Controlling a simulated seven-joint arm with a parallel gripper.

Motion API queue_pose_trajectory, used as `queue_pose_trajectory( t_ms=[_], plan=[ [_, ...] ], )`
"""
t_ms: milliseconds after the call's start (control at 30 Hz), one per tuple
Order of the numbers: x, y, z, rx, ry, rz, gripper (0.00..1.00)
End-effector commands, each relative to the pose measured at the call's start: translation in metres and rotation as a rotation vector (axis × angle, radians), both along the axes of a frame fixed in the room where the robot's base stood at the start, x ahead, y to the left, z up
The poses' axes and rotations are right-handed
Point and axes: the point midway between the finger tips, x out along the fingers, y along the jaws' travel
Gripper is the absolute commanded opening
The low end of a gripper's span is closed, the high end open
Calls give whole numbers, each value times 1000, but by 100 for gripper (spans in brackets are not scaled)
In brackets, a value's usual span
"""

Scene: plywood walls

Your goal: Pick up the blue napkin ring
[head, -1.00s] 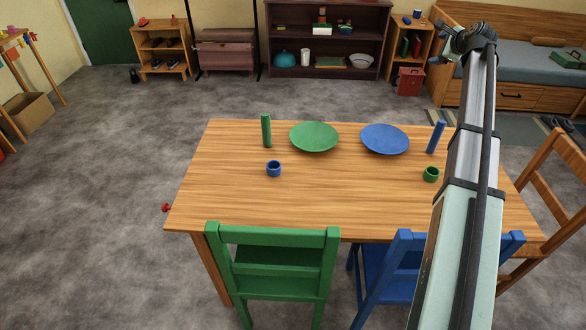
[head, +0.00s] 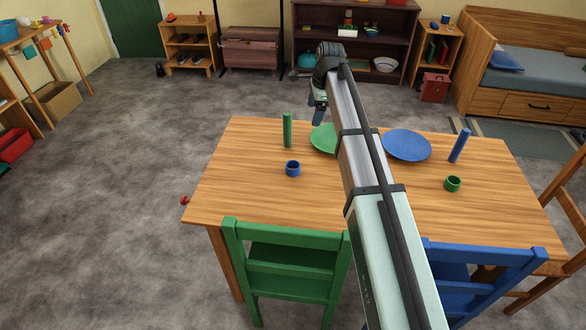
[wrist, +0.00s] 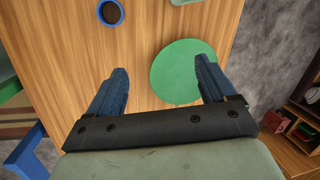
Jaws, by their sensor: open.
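The blue napkin ring (head: 293,172) stands on the wooden table (head: 240,190), left of centre, in front of the green cylinder and plate. In the wrist view the ring (wrist: 110,24) is at the top edge, up and left of the fingers, with its dark opening showing. My gripper (head: 318,112) is in the air above the far part of the table, by the green plate. In the wrist view its two blue fingers (wrist: 160,65) are wide apart and empty, with the green plate below and between them. The ring is not between the fingers.
A green plate (head: 322,138), partly hidden by my arm, a green cylinder (head: 287,131), a blue plate (head: 407,146), a blue cylinder (head: 460,146) and a green ring (head: 453,184) are on the table. Green (head: 290,268) and blue (head: 480,265) chairs stand at the near side.

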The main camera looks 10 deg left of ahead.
Motion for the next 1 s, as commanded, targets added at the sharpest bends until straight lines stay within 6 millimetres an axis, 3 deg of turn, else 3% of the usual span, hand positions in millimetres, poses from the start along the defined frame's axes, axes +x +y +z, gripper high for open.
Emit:
queue_pose_trajectory(
  t_ms=[33, 100, 300, 467, 1000],
  plan=[
    [-18, 16, -14, -36, 32, 32, 84],
    [-35, 31, -26, -80, 68, 64, 84],
    [-67, 54, -47, -164, 131, 119, 84],
    [-74, 58, -57, -185, 146, 131, 84],
    [-74, 59, -131, -183, 144, 130, 84]
  ],
)
